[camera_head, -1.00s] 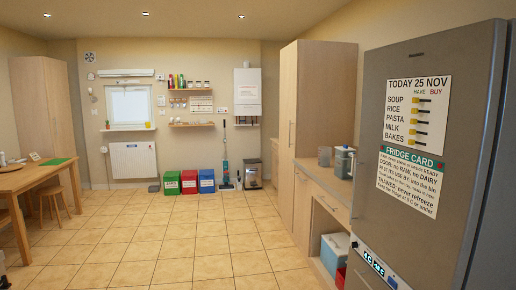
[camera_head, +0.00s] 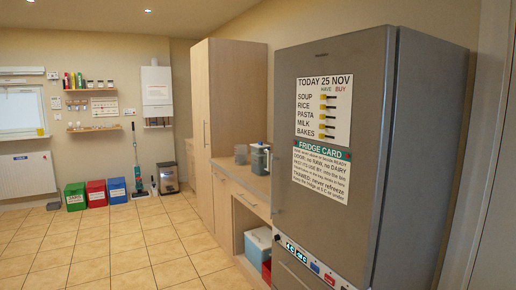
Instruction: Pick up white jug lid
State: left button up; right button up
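A grey-blue jug (camera_head: 260,158) stands on the wooden counter between the tall cupboard and the fridge. Its top is small at this distance, and I cannot make out a separate white lid. A clear, greyish container (camera_head: 241,154) stands to the left of the jug on the same counter. Neither of my grippers is in view.
A tall grey fridge (camera_head: 390,160) with notices on its door stands close on the right. A tall wooden cupboard (camera_head: 232,130) stands beyond the counter (camera_head: 250,181). A white and blue box (camera_head: 258,243) sits under the counter. The tiled floor (camera_head: 120,255) ahead is clear.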

aim_at(260, 144)
jog(key=i+j+z, duration=0.1)
jog(key=z, duration=0.7)
jog(key=i+j+z, duration=0.35)
jog(key=j, duration=0.25)
jog(key=i+j+z, duration=0.35)
jog(key=j, duration=0.35)
jog(key=i+j+z, duration=0.15)
jog(key=j, duration=0.25)
